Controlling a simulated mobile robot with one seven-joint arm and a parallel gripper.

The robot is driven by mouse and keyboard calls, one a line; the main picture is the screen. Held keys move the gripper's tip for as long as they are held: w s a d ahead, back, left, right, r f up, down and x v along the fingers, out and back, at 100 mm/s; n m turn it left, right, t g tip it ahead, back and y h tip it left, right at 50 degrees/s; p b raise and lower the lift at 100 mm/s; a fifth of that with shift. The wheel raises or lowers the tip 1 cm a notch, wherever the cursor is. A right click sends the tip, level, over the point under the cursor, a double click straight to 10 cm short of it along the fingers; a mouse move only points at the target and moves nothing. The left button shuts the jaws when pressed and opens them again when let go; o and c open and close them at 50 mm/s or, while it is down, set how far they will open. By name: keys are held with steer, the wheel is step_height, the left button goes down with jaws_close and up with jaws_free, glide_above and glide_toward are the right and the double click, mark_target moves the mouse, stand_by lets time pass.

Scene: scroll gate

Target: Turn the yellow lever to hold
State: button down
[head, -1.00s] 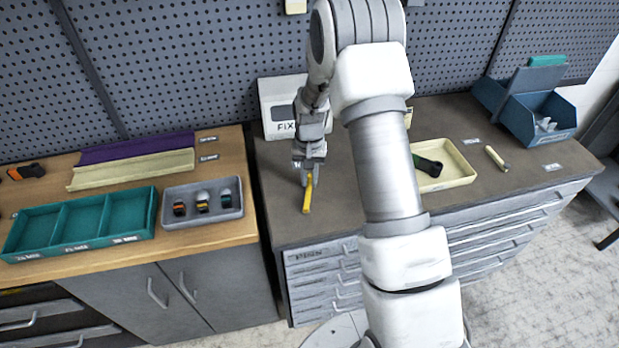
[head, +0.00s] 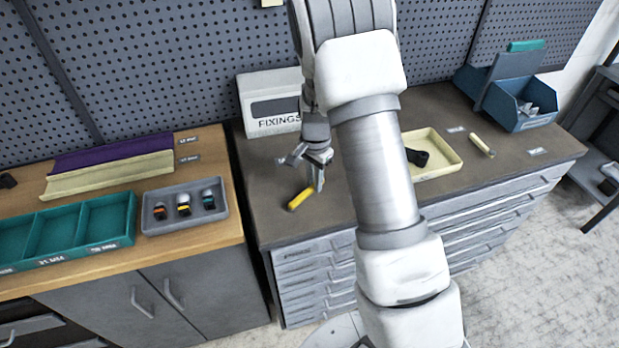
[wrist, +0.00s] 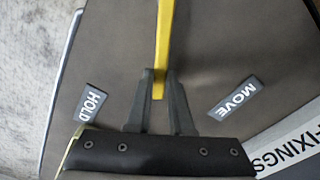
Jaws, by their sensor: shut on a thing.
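The yellow lever (head: 300,199) lies low over the dark bench top, slanting from near left to far right in the head view. In the wrist view the lever (wrist: 164,40) runs down from the top edge, and its end sits between my fingers. My gripper (head: 317,185) points down, shut on that end; it also fills the lower middle of the wrist view (wrist: 160,88). A HOLD label (wrist: 91,104) lies left of the fingers and a MOVE label (wrist: 236,97) lies right, both apart from the lever.
A white FIXINGS box (head: 272,105) stands behind the lever. A cream tray (head: 447,150) with a dark object lies to the right, partly behind my arm. A wooden bench (head: 200,235) with trays adjoins on the left. Bench top around the lever looks clear.

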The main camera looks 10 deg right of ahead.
steer(key=s+m, duration=0.1)
steer(key=s+d+m, duration=0.1)
steer(key=m, duration=0.1)
steer(key=shift+s, duration=0.1)
steer(key=shift+s+d+m+p, duration=0.1)
steer(key=shift+s+m+p, duration=0.1)
steer(key=shift+s+m, duration=0.45)
steer(key=shift+s+d+m+p, duration=0.1)
steer(key=shift+s+m+p, duration=0.15)
steer(key=shift+m, duration=0.7)
steer(key=c, duration=0.8)
jaws_free()
steer(key=shift+s, duration=0.1)
steer(key=shift+r, duration=0.1)
step_height(320, 180, up, 17)
steer(key=p, duration=0.1)
steer(key=shift+r, duration=0.15)
